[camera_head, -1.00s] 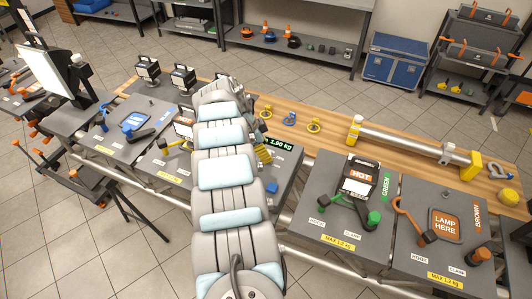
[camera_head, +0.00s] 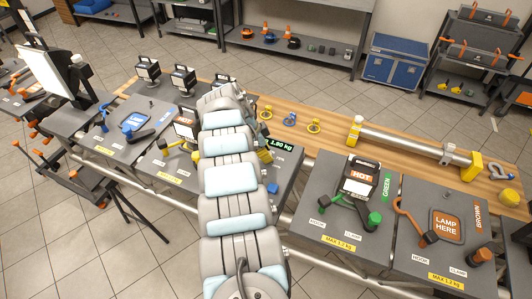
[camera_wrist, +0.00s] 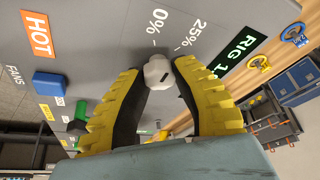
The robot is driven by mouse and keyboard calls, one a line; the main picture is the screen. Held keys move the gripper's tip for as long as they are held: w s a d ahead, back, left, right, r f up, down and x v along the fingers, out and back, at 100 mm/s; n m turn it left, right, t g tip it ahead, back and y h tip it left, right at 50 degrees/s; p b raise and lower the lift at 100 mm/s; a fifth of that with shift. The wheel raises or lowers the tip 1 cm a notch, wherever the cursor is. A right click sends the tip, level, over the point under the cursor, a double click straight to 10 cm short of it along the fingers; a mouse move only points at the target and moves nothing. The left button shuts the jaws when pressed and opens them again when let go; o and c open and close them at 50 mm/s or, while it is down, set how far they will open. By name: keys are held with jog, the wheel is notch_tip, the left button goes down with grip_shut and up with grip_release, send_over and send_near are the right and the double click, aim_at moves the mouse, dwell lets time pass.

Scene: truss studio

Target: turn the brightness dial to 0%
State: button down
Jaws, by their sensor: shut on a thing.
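The brightness dial (camera_wrist: 158,72) is a small pale, faceted knob on a grey panel in the wrist view. Printed marks 0% (camera_wrist: 157,20) and 25% (camera_wrist: 191,36) stand above it. A short dark line shows on its face; I cannot tell exactly which mark it points to. My gripper (camera_wrist: 157,75) has yellow and black fingers, one on each side of the dial, and is shut on it.
On the panel in the wrist view are a blue block (camera_wrist: 48,85), an orange HOT label (camera_wrist: 37,33) and a green RIG sign (camera_wrist: 240,47). In the head view, lamps (camera_head: 148,70) stand left of my arm and a grey tube (camera_head: 405,140) lies right.

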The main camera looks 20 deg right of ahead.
jog(key=shift+r+n+p, duration=0.2)
jog(key=shift+n+p, duration=0.1)
jog(key=shift+p, duration=0.95)
jog(key=shift+s+n+p, duration=0.1)
jog(key=shift+n+p, duration=0.2)
jog(key=shift+p, duration=0.85)
jog(key=shift+t+p, duration=0.3)
jog(key=shift+p, duration=0.35)
jog(key=n+t+p, duration=0.1)
jog(key=n+p, duration=0.1)
jog(key=p, duration=0.3)
jog(key=shift+f+n, duration=0.1)
jog(key=shift+n, duration=0.3)
jog(key=shift+n+p, duration=0.6)
jog(key=shift+p, duration=0.45)
jog(key=shift+f+n+t+p, duration=0.2)
jog(key=shift+n+t+p, duration=0.2)
jog(key=shift+n+p, duration=0.2)
jog(key=c, duration=0.7)
grip_release()
jog(key=shift+d, duration=0.1)
jog(key=shift+c, duration=0.2)
